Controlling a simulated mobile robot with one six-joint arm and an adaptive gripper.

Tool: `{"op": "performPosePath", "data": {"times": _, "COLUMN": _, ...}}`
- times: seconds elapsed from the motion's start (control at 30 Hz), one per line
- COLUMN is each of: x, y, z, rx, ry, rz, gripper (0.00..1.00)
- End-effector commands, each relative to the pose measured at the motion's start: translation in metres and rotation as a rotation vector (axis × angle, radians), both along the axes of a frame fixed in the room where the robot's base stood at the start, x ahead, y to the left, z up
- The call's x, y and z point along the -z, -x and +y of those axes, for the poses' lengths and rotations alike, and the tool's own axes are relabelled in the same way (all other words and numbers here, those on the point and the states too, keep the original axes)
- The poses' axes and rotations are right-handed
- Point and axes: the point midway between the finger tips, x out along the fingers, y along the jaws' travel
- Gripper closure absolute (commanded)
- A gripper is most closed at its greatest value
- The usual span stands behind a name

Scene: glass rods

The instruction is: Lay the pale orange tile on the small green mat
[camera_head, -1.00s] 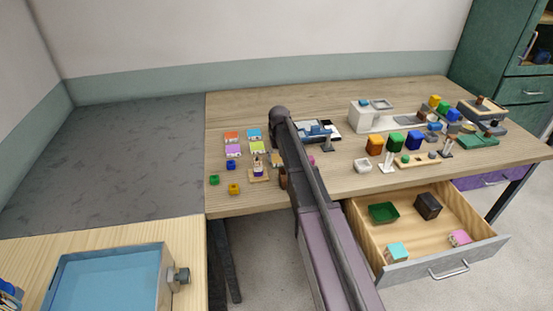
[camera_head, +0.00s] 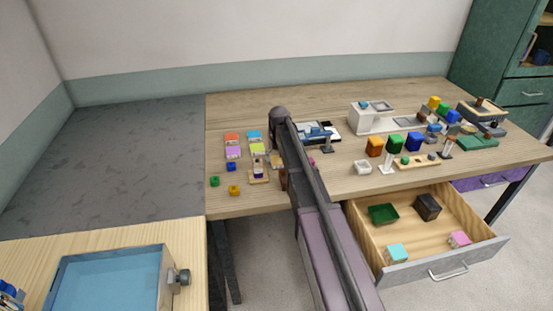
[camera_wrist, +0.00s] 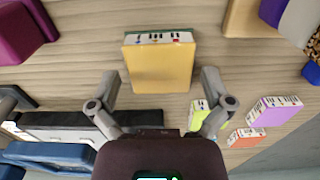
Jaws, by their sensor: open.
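The pale orange tile (camera_wrist: 158,68) lies flat on the wooden table in the wrist view, with a white printed side at its far edge. A thin dark green strip (camera_wrist: 130,41) shows along that edge, under the tile; I cannot tell whether it is the small green mat. My gripper (camera_wrist: 159,82) is open, its fingers on either side of the tile's near end, with gaps to both sides. In the head view the tile (camera_head: 276,160) shows just left of my arm, which hides my gripper there. No bare green mat is clearly visible.
Yellow-green (camera_head: 256,148), purple (camera_head: 232,152), orange (camera_head: 231,138) and blue (camera_head: 254,134) tiles lie left of my arm. A figure on a wooden base (camera_head: 258,172) and small cubes stand near the front. An open drawer (camera_head: 430,225) is at right.

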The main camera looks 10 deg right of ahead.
Motion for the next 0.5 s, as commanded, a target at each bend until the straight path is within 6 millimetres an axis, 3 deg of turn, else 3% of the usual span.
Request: {"op": "performPosePath", "data": {"times": 0.5, "x": -0.044, "y": 0.000, "z": 0.000, "rx": 0.000, "ry": 0.000, "rz": 0.000, "gripper": 0.00}}
